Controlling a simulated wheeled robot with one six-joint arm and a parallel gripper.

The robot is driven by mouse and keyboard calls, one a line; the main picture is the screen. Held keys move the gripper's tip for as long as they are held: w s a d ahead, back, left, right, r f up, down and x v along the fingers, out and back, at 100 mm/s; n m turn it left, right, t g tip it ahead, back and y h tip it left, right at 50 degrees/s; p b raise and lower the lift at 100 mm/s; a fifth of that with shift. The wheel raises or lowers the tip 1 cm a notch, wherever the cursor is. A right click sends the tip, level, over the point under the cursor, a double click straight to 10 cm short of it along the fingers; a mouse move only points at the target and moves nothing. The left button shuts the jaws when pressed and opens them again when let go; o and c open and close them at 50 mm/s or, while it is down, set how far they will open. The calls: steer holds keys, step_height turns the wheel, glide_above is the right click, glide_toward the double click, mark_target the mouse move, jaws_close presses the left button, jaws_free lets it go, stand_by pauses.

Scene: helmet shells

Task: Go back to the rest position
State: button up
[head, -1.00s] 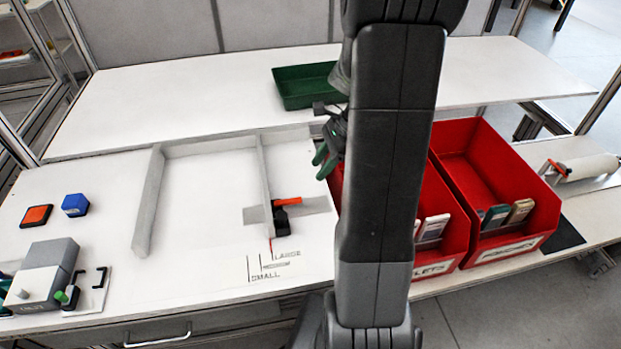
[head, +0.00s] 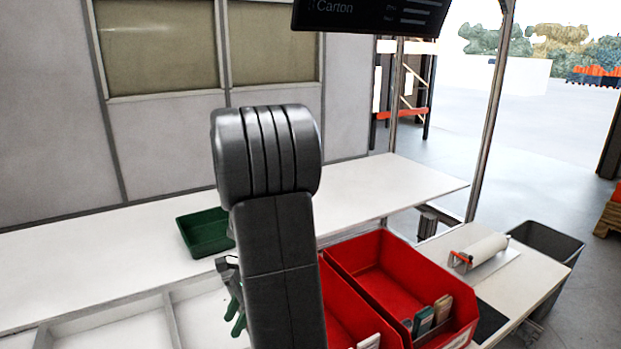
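My gripper (head: 235,315) shows at the lower middle of the head view, partly hidden behind my own dark arm link. Its two green fingertips show to the left of the arm, a little apart. I see nothing held between them. It hangs in front of the bench, left of the red bins and below the green tray in the picture. My arm stands upright through the middle of the view and covers part of the bench and the left red bin.
A green tray (head: 203,236) sits on the white rear bench (head: 110,245). Two red bins stand right of my arm; the right bin (head: 385,275) holds several small packets. A white roll (head: 483,249) and a dark bin (head: 545,243) lie farther right. A dark screen (head: 370,14) hangs above.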

steer(key=x, duration=1.1)
steer(key=shift+s+r+p, duration=0.1)
steer(key=shift+p, duration=0.25)
